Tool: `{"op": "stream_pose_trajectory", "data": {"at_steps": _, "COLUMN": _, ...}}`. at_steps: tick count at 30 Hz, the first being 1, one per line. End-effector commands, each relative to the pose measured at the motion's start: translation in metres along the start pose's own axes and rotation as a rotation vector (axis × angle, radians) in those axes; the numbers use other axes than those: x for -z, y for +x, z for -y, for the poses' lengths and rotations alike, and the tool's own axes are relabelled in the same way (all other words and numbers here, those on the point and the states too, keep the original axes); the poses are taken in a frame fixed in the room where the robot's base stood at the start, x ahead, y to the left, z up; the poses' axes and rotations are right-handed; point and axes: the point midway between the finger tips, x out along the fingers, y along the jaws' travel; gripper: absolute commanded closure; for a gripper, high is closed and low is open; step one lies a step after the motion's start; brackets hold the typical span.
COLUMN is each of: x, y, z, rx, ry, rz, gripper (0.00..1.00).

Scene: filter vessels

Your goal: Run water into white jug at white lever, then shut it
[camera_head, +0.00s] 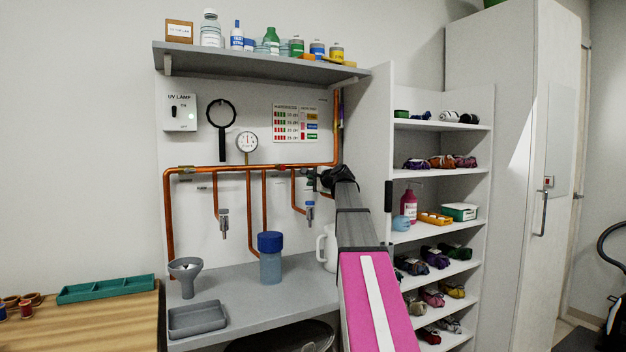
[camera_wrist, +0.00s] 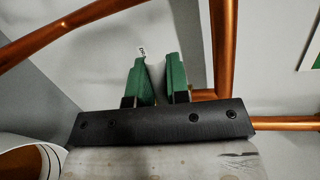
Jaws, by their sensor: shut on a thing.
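The white jug (camera_head: 326,250) stands upright on the grey counter, below the right part of the copper pipework. My arm covers its right side. A white rounded rim at the lower left of the wrist view, apparently the jug (camera_wrist: 58,150), is cut off by the frame. My gripper (camera_wrist: 159,80) has its two green fingers closed about a pale piece between them, which appears to be the white lever (camera_wrist: 156,72). A small white tag stands at the left fingertip. In the head view my gripper is at the pipes, with the lever hidden. I cannot see any water running.
Copper pipes (camera_wrist: 222,45) pass close beside my fingers. A blue-handled tap (camera_head: 310,212) and another tap (camera_head: 223,224) hang to the left. A blue-lidded container (camera_head: 270,262), a grey funnel (camera_head: 186,272) and a grey tray (camera_head: 197,319) occupy the counter. Shelves (camera_head: 441,236) stand close right.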

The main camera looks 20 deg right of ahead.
Motion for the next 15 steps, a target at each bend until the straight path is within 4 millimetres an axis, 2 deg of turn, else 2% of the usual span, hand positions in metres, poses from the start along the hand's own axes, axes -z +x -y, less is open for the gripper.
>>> {"op": "stream_pose_trajectory", "data": {"at_steps": 6, "x": -0.0003, "y": 0.0009, "z": -0.0073, "rx": -0.017, "ry": -0.092, "rz": -0.017, "gripper": 1.0}}
{"op": "stream_pose_trajectory", "data": {"at_steps": 15, "x": 0.0002, "y": 0.0014, "z": -0.0101, "rx": -0.025, "ry": -0.137, "rz": -0.026, "gripper": 1.0}}
